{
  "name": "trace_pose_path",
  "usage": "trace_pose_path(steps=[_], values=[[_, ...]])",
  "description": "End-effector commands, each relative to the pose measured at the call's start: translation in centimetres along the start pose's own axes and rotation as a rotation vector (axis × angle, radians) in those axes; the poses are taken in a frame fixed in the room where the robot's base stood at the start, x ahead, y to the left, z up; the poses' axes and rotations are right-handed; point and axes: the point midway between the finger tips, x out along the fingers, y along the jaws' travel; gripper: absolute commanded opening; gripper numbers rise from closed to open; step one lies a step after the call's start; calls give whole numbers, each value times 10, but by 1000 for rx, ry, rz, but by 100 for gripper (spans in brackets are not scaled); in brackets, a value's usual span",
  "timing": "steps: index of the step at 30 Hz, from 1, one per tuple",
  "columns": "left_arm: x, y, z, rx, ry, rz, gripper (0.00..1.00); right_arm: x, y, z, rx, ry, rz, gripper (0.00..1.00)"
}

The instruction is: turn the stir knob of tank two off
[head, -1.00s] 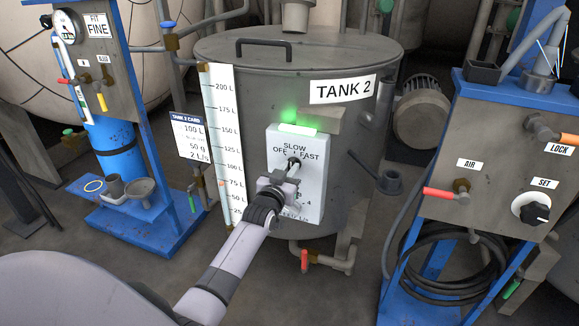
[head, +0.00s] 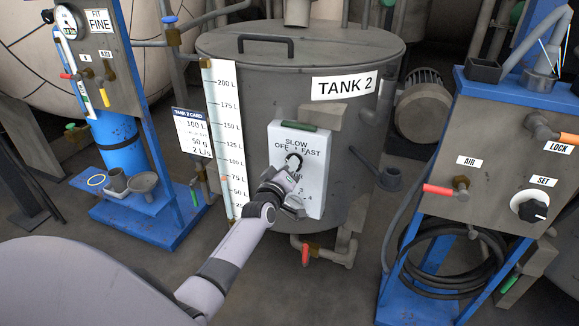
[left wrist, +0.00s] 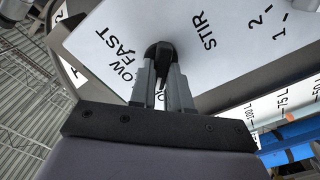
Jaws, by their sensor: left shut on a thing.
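Tank two (head: 330,65) is a grey lidded tank labelled TANK 2. A white control panel (head: 312,195) on its front bears SLOW, OFF and FAST marks. The dark stir knob (head: 293,161) sits below these marks; it also shows in the left wrist view (left wrist: 158,49), beside the word STIR. My left gripper (head: 292,172) is at the panel, its two fingers (left wrist: 160,70) shut on the knob. The gripper hides part of the panel, and the knob's exact pointing is hard to tell. The indicator strip (head: 300,126) atop the panel is dark green and unlit. My right gripper is out of view.
A blue stand (head: 465,85) with an AIR valve (head: 461,187) and SET dial (head: 531,208) stands to the right. Another blue stand (head: 150,120) is at left. A red-handled drain valve (head: 305,254) is low on the tank. Floor in front is clear.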

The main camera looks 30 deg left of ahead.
Motion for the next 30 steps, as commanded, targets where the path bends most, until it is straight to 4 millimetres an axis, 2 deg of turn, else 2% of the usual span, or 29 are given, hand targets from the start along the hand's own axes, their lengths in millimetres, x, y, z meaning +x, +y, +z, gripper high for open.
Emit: trace_pose_path(steps=[9, 22, 23, 25, 30], values=[[-1, -2, 2, -85, -3, -2, 0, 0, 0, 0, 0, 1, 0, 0], [-1, -2, 2, -96, -4, -2, 0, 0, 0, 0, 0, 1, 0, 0], [-1, -2, 2, -96, -4, -2, 20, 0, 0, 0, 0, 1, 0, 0], [-1, -2, 2, -95, -3, -2, 43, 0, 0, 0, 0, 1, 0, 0], [0, -1, 1, -93, -2, -1, 43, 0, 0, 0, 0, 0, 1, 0]])
